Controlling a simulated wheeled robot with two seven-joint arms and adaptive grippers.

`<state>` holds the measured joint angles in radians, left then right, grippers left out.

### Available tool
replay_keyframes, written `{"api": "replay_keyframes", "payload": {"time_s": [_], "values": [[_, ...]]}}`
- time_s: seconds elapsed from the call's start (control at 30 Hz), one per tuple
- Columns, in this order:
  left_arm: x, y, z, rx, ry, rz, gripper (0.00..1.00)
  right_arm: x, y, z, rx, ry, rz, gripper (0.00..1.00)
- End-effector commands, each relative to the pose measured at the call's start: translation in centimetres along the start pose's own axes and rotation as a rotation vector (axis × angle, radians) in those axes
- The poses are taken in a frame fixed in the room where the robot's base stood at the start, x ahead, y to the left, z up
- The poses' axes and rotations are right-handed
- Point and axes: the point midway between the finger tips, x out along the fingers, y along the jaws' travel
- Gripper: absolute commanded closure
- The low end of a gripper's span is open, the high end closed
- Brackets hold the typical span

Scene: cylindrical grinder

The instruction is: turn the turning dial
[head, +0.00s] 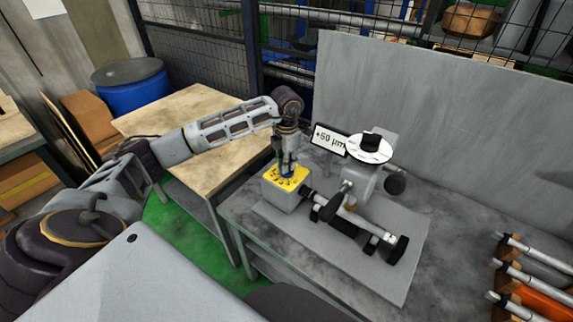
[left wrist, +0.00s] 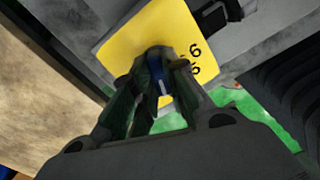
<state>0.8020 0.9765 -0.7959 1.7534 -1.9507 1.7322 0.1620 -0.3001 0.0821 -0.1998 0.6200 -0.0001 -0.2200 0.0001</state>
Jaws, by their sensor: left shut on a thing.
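The turning dial is a small blue knob (left wrist: 156,70) with a white mark, in the middle of a yellow face with black numbers (left wrist: 137,35). In the head view the yellow face (head: 273,177) tops a grey box (head: 283,199) at the left end of the grinder. My left gripper (head: 288,170) points down from above the box, and its fingers are shut on the blue knob. In the left wrist view the fingers (left wrist: 158,65) stand on both sides of the knob and hide part of it and some of the numbers. My right gripper is not in view.
The grinder's wheel head with a white disc (head: 370,148) and a "+50 µm" sign (head: 329,140) stand close right of my left gripper. A grey panel (head: 440,110) rises behind. Several rods (head: 535,250) lie at the right. A wooden-topped table (head: 190,125) stands left.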

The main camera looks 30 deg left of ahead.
Motion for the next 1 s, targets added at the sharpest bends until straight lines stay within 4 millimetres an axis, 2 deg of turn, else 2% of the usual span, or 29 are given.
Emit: {"api": "replay_keyframes", "payload": {"time_s": [0.3, 0.7, 0.73, 0.8, 0.87, 1.0], "values": [[-0.1, 0.06, 0.05, -0.078, -0.002, 0.001, 1.0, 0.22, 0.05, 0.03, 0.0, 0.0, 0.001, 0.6], [-0.14, 0.07, 0.05, -0.083, -0.002, 0.001, 1.0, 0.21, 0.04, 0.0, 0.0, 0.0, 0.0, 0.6], [-0.14, 0.08, 0.05, -0.083, -0.003, 0.001, 0.82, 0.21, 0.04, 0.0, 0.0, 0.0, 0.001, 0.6], [-0.13, 0.07, 0.05, -0.083, -0.002, 0.001, 0.73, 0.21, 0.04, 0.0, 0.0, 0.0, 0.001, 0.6], [-0.11, 0.06, 0.04, -0.082, -0.002, 0.001, 0.65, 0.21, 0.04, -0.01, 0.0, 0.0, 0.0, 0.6], [-0.07, 0.04, 0.03, -0.082, -0.001, 0.001, 0.64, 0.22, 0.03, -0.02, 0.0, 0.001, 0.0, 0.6]]}}
